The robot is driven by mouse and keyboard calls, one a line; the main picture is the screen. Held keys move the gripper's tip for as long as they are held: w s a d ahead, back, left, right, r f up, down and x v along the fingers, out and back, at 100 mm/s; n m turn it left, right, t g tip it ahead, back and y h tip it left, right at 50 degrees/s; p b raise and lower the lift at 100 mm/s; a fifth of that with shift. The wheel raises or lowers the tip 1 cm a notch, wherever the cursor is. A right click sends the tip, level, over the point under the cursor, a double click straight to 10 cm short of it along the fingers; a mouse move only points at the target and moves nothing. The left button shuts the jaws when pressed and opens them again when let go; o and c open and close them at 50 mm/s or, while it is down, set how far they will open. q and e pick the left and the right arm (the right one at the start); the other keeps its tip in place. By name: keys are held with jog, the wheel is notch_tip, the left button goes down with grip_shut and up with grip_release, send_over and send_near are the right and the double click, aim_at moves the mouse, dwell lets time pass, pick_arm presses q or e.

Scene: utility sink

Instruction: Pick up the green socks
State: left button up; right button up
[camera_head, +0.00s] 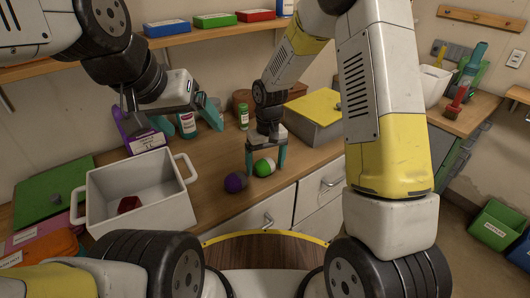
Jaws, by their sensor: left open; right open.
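The green socks (262,168) look like a rolled ball of green and white, lying on the wooden counter near its front edge. My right gripper (265,163) points down over them, open, with its teal fingers on either side of the ball. I cannot tell whether the fingers touch it. My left gripper (174,122) is open at the back left of the counter, well away from the socks, near a white bottle.
A white bin (149,211) with a dark red item inside stands at left. A small green bottle (243,117) and a grey box with a yellow lid (316,107) stand behind.

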jog(key=c, duration=1.4)
jog(key=shift+c, duration=0.2)
jog(key=shift+r, duration=0.15)
